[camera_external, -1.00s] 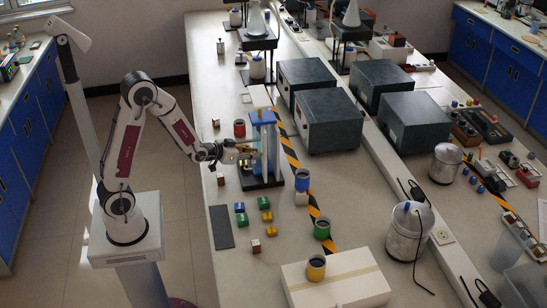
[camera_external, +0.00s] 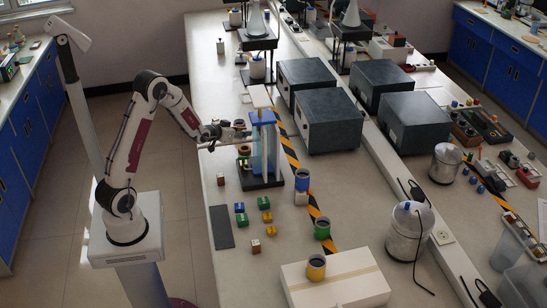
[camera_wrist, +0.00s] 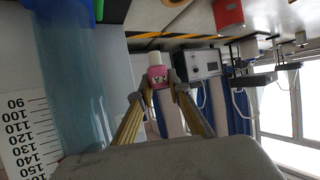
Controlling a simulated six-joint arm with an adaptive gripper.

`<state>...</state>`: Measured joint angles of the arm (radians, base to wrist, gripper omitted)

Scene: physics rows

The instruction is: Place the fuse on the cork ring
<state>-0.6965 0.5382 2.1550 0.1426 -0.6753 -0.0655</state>
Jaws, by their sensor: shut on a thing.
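The fuse (camera_wrist: 158,77) is a small pink cylinder with a white cap and dark lettering, seen in the wrist view. My gripper (camera_wrist: 158,88) is shut on it, with one fingertip on each side. In the external view my gripper (camera_external: 240,132) is raised above the bench, just left of the blue-topped stand; the fuse is too small to make out there. A small brownish round thing (camera_external: 244,150) below my gripper may be the cork ring, but I cannot tell for sure.
The blue-topped stand (camera_external: 263,117) is close to the right of my gripper. Green and yellow blocks (camera_external: 266,217) lie in front, near a dark mat (camera_external: 221,227). Coloured cups (camera_external: 302,180) stand to the right. Dark boxes (camera_external: 329,121) stand farther back.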

